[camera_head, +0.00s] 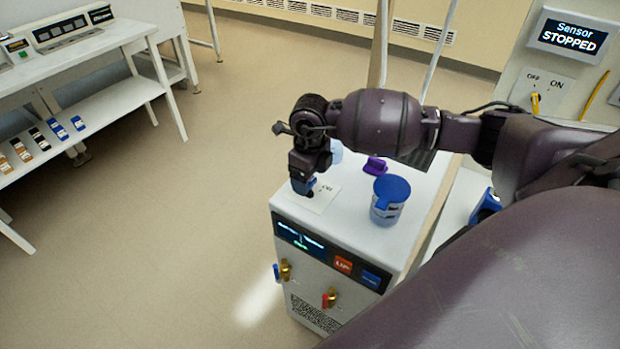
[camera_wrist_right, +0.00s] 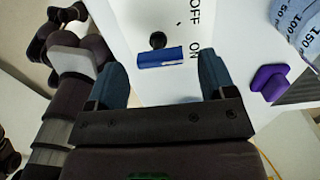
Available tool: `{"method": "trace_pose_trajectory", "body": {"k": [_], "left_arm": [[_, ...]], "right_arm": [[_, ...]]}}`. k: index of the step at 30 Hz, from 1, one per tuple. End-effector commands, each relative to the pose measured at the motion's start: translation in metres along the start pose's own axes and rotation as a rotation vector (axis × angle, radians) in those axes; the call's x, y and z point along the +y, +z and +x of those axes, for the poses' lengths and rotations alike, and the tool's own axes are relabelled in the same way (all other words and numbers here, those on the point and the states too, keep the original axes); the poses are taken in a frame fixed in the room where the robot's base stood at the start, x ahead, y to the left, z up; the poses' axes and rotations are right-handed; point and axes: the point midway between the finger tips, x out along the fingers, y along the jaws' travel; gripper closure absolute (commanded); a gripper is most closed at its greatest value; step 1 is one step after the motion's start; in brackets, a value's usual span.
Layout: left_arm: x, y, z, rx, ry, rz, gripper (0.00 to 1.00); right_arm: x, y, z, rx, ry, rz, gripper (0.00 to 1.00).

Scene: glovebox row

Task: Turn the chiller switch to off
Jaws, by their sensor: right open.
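The chiller (camera_head: 330,255) is a white box with a dark display and two small valves on its front. In the right wrist view, its switch (camera_wrist_right: 160,57) has a blue bar beside a round black knob on a white plate. The bar lies level with the ON label, and the OFF label stands above that in the picture. My right gripper (camera_head: 305,190) is over the switch plate on the chiller top and hides the switch in the head view. Its open fingers (camera_wrist_right: 160,68) stand on either side of the blue bar, with gaps. My left gripper is not in view.
A blue-lidded jar (camera_head: 389,205) and a purple item (camera_head: 375,166) stand on the chiller top, right of my gripper. A panel with another OFF/ON switch (camera_head: 535,103) and a "Sensor STOPPED" display (camera_head: 573,37) is at the right. A white bench (camera_head: 95,45) stands far left. Floor between is clear.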

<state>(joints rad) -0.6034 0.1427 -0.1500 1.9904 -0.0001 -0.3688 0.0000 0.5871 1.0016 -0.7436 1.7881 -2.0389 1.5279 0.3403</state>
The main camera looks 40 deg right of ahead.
Motion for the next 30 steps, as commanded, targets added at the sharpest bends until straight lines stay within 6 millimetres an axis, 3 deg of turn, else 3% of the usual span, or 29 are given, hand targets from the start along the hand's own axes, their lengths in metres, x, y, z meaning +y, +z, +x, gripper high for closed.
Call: {"method": "trace_pose_trajectory", "body": {"k": [9, 15, 30], "left_arm": [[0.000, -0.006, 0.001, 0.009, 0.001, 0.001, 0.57], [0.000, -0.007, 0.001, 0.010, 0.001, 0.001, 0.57], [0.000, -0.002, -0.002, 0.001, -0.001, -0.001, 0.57]], "right_arm": [[-0.001, 0.001, -0.059, -0.004, -0.002, 0.000, 0.23], [0.000, 0.001, -0.085, -0.003, -0.001, 0.000, 0.23], [0.000, 0.000, -0.094, -0.001, 0.000, 0.000, 0.23]]}}
